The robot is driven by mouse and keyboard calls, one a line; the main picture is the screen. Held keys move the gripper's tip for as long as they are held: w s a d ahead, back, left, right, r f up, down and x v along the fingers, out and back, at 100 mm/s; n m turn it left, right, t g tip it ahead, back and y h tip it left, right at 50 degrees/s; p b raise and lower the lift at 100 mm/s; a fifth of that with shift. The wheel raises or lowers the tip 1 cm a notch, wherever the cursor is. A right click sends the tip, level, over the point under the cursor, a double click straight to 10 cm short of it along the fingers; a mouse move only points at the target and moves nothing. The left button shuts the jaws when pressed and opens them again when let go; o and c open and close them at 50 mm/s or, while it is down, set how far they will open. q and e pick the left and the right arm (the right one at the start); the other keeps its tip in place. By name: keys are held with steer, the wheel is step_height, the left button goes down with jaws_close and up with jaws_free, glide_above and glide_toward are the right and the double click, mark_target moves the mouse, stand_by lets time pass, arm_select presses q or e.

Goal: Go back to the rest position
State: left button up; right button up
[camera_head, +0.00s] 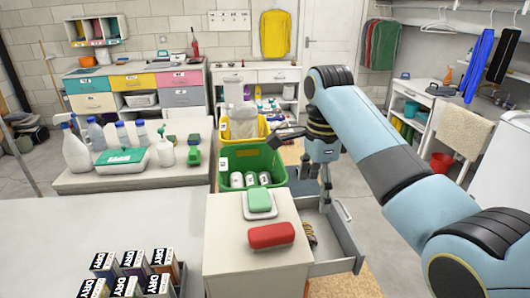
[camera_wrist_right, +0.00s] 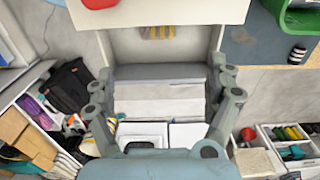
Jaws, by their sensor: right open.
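My right arm reaches in from the right in the head view. Its gripper (camera_head: 325,192) points down above the open drawer (camera_head: 345,240) of the white cabinet. In the right wrist view the two fingers of the gripper (camera_wrist_right: 166,105) are spread wide apart with nothing held between them. The drawer (camera_wrist_right: 212,42) shows there beyond the fingers, with a striped yellow and grey item (camera_wrist_right: 158,32) inside it. My left gripper is in neither view.
A red case (camera_head: 271,236) and a green-topped soap dish (camera_head: 259,202) sit on the cabinet top. A green bin (camera_head: 262,163) with cans and a yellow bin (camera_head: 245,127) stand behind. Several DRY boxes (camera_head: 133,265) stand at front left. Bottles stand on the left counter (camera_head: 85,183).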

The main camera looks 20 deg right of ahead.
steer(key=s+d+f+n+t, duration=0.1)
steer(key=s+f+n, duration=0.4)
steer(key=s+n, duration=0.5)
steer(key=s+r+n+t, duration=0.1)
steer(key=s+r+n, duration=0.1)
steer(key=s+n, duration=0.55)
steer(key=s+r+n+t, duration=0.2)
steer(key=s+r+n, duration=0.15)
steer(key=s, duration=0.75)
step_height(320, 180, down, 44)
steer(key=s+d+r+g+h+b, duration=0.1)
steer(key=s+d+g+b, duration=0.1)
steer(key=b, duration=1.2)
arm_select(q)
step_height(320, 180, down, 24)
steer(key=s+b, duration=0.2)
steer(key=b, duration=0.8)
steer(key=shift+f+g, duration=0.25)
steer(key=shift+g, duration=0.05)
arm_select(e)
steer(key=s+f, duration=0.9)
steer(key=f, duration=0.3)
steer(key=s+d+f+g, duration=0.1)
steer(key=s+f, duration=0.8)
steer(key=f, duration=0.4)
steer(key=shift+d+m, duration=0.15)
steer(key=shift+m, duration=0.15)
